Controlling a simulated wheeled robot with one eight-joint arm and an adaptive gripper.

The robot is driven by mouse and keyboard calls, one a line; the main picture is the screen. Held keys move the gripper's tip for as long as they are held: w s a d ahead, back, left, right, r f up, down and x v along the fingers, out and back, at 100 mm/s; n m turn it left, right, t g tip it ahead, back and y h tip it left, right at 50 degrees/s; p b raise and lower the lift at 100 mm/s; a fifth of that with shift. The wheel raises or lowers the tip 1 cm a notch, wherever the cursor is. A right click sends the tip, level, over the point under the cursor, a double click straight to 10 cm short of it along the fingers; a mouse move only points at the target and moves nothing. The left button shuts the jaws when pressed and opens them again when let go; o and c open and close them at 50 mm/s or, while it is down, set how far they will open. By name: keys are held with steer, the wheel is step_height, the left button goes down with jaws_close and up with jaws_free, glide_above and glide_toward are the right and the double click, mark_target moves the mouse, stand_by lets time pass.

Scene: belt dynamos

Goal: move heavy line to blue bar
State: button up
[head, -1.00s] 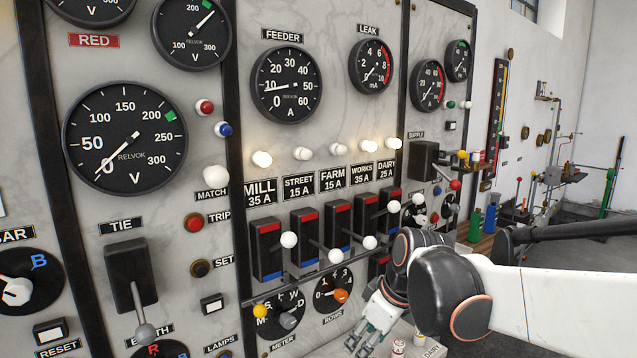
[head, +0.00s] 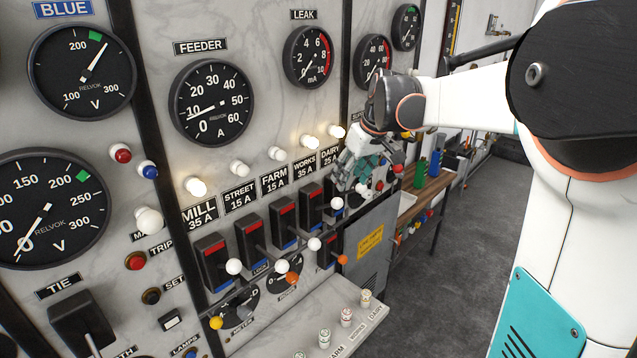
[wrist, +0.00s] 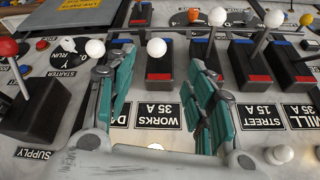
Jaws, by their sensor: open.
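A row of black line switches with a red bar at the top and a blue bar at the bottom stands under name plates. No plate says "heavy"; the MILL switch (head: 213,258) and WORKS switch (head: 312,200) are marked 35 A. My gripper (head: 354,180) is open at the right end of the row. In the upside-down wrist view, the fingers of my gripper (wrist: 160,62) stand either side of the white-knobbed WORKS lever (wrist: 157,47), apart from it. Its red bar (wrist: 158,77) shows. The right finger partly hides the FARM switch.
MILL lamp (head: 196,186), WORKS lamp (head: 310,141) and DAIRY lamp (head: 337,131) glow; STREET and FARM lamps look dim. The feeder meter (head: 211,104) reads about 10 A. A ledge (head: 285,335) with small labelled pieces juts out below. The DAIRY lever (wrist: 95,48) stands close beside my left finger.

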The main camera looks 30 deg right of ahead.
mark_target(339, 200)
steer(key=x, duration=0.4)
steer(key=p+x, duration=0.1)
steer(key=x, duration=0.8)
steer(key=shift+w+d, duration=0.25)
steer(key=shift+w, duration=0.05)
jaws_close()
